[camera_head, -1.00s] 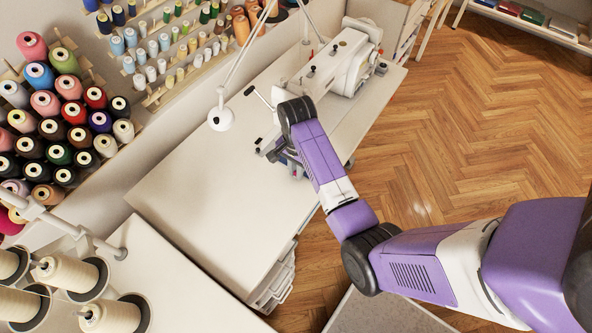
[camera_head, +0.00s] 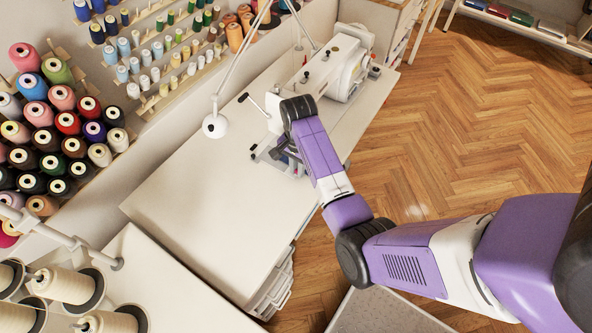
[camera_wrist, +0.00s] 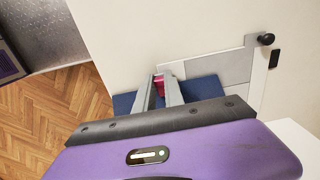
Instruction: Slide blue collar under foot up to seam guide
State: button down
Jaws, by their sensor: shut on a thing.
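The blue collar (camera_wrist: 204,89) shows in the wrist view as dark blue cloth on both sides of my gripper (camera_wrist: 158,86). The gripper's grey fingers are closed on it, with a small pink-red patch between them. The cloth lies low over the pale table, near grey plates (camera_wrist: 222,66) at its right. In the head view my arm reaches to the front end of the white sewing machine (camera_head: 340,68) and hides most of the gripper and collar. The presser foot and the seam guide cannot be made out.
The white sewing table (camera_head: 205,205) is clear left of the machine. A lamp (camera_head: 215,126) hangs over its back edge. Thread racks (camera_head: 150,50) line the wall, and large cream spools (camera_head: 70,284) stand at lower left. Wooden floor (camera_head: 480,130) is open at right.

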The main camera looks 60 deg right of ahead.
jog(key=shift+d, duration=0.2)
jog(key=c, duration=1.3)
grip_release()
jog(key=shift+c, duration=0.2)
jog(key=shift+r, duration=0.15)
notch_tip(320, 180, up, 8)
jog(key=shift+f, duration=0.25)
jog(key=shift+s, duration=0.1)
